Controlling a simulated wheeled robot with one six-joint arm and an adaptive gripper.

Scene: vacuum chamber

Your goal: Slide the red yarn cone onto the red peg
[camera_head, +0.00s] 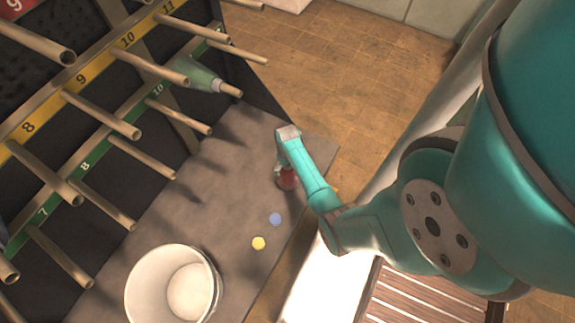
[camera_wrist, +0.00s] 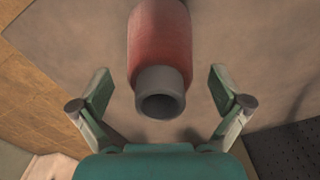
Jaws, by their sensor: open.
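In the head view the cone (camera_head: 288,181) is partly hidden by my arm's end. My gripper (camera_wrist: 160,83) is open, with one finger on each side of the cone's tube end and visible gaps on both sides. In the head view my gripper (camera_head: 280,167) is at the cone and small. A red label (camera_head: 14,6) shows at the rack's top left; a bare peg (camera_head: 38,44) sticks out near it, but I cannot tell whether it is the red peg.
The rack has a yellow strip (camera_head: 82,80) and a green strip (camera_head: 125,120) with several bare pegs. A green cone (camera_head: 200,76) sits on one peg. A white bucket (camera_head: 137,290), a blue disc (camera_head: 275,219) and a yellow disc (camera_head: 259,243) are on the grey surface.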

